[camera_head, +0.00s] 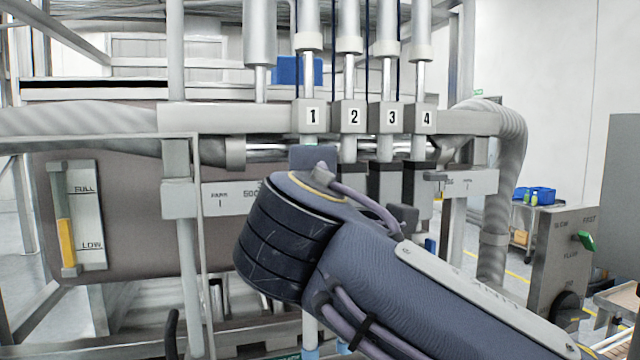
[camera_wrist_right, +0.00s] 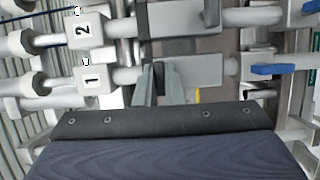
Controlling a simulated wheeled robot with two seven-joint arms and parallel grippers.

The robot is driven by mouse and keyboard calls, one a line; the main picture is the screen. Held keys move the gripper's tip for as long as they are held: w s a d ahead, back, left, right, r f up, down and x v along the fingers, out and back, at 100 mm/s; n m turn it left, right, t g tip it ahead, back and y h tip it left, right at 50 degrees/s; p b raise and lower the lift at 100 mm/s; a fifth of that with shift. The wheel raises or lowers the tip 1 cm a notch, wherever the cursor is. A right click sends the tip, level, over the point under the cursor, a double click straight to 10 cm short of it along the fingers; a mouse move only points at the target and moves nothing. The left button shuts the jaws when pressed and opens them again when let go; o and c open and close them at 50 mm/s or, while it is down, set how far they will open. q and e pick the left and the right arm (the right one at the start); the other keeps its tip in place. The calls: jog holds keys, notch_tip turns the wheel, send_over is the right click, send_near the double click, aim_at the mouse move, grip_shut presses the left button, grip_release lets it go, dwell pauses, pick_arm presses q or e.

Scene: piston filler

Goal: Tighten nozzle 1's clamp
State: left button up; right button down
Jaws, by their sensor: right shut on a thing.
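The white block numbered 1 (camera_head: 312,116) marks nozzle 1, at the left of a row of numbered blocks on a horizontal beam. It also shows in the right wrist view (camera_wrist_right: 92,79). My right arm reaches in from the lower right and its dark wrist covers the area below block 1, including most of the nozzle. My right gripper (camera_wrist_right: 156,80) is at nozzle 1, beside its numbered block in the wrist view, and is shut on nozzle 1's clamp. The clamp itself is mostly hidden by the fingers and wrist. My left gripper is not in view.
Blocks 2 (camera_head: 351,116), 3 (camera_head: 388,116) and 4 (camera_head: 424,117) stand close to the right of block 1. A ribbed hose (camera_head: 497,200) bends down at the right. A control box with a green switch (camera_head: 584,240) stands at the lower right.

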dwell(0.3)
jog(key=c, duration=1.5)
grip_release()
jog(key=s, duration=0.2)
jog(key=s+b, duration=0.1)
jog(key=s, duration=0.4)
jog(key=shift+s+a+b, duration=0.25)
jog(key=shift+s+b, duration=0.15)
